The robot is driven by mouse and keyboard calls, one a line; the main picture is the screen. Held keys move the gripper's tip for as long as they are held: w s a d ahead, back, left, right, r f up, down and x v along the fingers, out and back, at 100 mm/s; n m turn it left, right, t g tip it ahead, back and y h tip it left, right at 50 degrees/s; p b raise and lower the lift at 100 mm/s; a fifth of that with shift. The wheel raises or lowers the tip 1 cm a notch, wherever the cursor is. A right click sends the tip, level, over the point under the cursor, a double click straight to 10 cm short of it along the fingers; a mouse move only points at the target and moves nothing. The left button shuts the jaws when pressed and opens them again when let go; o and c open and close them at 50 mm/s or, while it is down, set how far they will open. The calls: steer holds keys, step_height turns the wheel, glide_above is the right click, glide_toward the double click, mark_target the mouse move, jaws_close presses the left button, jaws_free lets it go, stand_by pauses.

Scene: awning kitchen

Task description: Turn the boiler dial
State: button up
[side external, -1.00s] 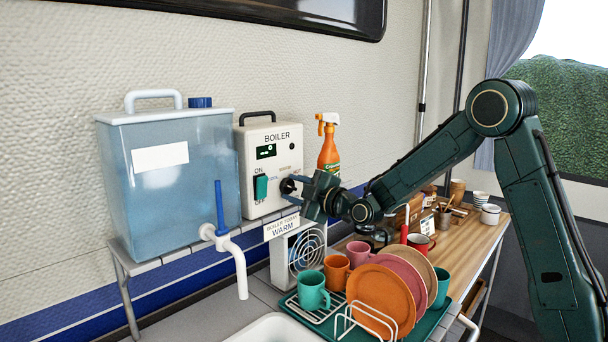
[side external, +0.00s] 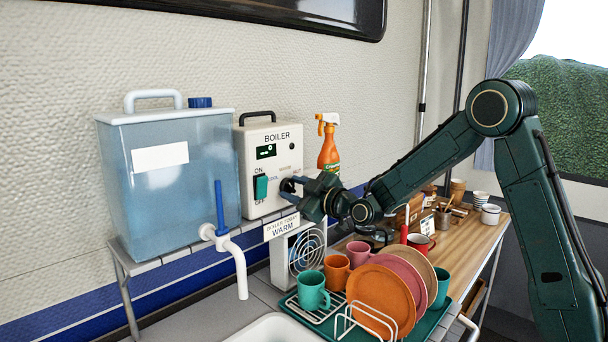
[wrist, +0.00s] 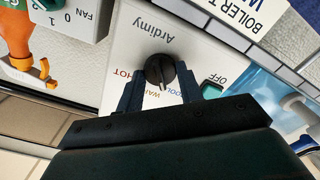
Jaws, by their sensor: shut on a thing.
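The boiler (side external: 268,150) is a white box with a small display and a green ON/OFF switch (side external: 261,188). Its dark round dial (side external: 287,187) is low on the right of the front, mostly hidden by my gripper (side external: 292,188). In the wrist view the dial (wrist: 159,67) sits between the two fingers of my gripper (wrist: 161,88), which is shut on it. The picture there is upside down; the dial's pale mark points to the bottom, and the WARM and HOT labels are partly visible. A sign (side external: 283,227) below reads "BOILER TODAY: WARM".
A water tank (side external: 170,190) with a tap stands left of the boiler. An orange spray bottle (side external: 328,150) stands right of it. A fan heater (side external: 302,250) is below my gripper, and a dish rack (side external: 345,325) with plates and mugs is in front.

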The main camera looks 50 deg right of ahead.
steer(key=m, duration=0.3)
steer(key=shift+m, duration=0.3)
steer(key=shift+r+m, duration=0.1)
steer(key=shift+m, duration=1.7)
steer(key=o, duration=1)
steer(key=shift+s, duration=0.15)
steer(key=shift+s, duration=6.75)
